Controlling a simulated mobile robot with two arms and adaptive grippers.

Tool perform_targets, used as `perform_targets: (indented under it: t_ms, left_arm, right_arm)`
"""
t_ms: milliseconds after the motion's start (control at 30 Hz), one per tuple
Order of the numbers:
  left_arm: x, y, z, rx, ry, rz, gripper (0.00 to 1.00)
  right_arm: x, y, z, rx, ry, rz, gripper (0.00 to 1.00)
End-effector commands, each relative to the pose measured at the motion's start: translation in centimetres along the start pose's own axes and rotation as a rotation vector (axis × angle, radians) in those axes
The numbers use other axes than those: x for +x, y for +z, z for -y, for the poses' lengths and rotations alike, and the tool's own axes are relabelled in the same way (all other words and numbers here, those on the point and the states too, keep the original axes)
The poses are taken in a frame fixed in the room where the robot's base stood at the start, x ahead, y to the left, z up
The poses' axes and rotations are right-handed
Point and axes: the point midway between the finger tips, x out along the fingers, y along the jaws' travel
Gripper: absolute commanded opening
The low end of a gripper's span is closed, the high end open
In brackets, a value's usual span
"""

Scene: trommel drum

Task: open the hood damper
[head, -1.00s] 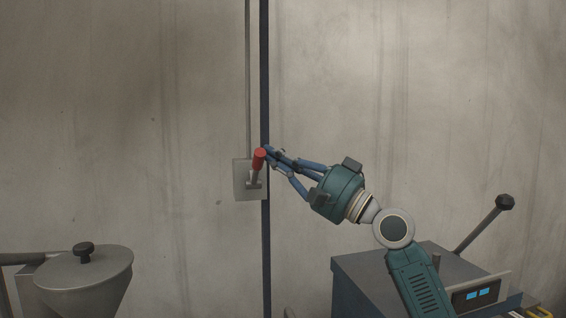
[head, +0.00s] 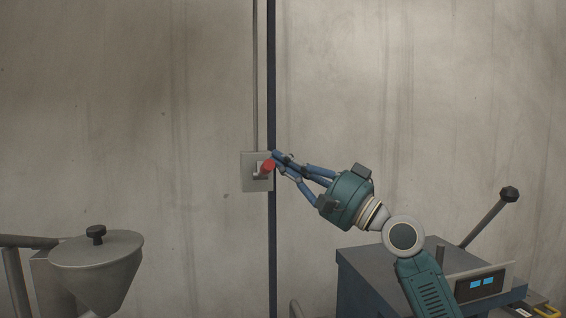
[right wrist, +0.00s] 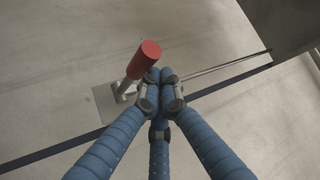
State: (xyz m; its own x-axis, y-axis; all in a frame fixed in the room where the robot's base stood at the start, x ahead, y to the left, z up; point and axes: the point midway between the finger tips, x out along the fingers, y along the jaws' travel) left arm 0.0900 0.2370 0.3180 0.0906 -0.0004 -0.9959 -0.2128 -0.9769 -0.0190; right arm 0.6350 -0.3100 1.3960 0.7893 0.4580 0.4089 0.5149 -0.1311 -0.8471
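The damper lever has a red handle (head: 268,166) on a short metal arm, mounted on a grey wall plate (head: 247,183). The handle leans out from the plate, to the right. My right gripper (head: 276,156) is at the upper right of the red handle, its blue fingers drawn together. In the right wrist view the fingertips (right wrist: 160,76) are shut together with nothing between them. The red handle (right wrist: 144,59) stands just left of them, outside the fingers; I cannot tell for sure whether they touch. My left gripper is not in view.
A thin rod (head: 255,75) runs up the wall from the plate, beside a dark vertical strip (head: 272,240). A grey lidded hopper (head: 97,262) stands at lower left. A blue-grey cabinet (head: 375,262) with a black-knobbed lever (head: 485,217) is at lower right.

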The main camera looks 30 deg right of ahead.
Motion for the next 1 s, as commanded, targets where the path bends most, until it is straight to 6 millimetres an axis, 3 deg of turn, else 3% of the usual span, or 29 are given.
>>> perform_targets:
  t_ms: [367,800,1000]
  left_arm:
    - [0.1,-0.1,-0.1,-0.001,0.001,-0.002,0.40]
    - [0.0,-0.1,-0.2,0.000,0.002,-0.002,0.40]
    - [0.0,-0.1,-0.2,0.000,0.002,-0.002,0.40]
  right_arm:
    - [-0.8,0.5,-0.7,0.005,0.013,0.010,0.00]
    - [-8.9,0.1,-0.4,0.005,0.005,0.002,0.00]
    - [-11.5,0.0,-0.2,0.003,0.002,0.001,0.00]
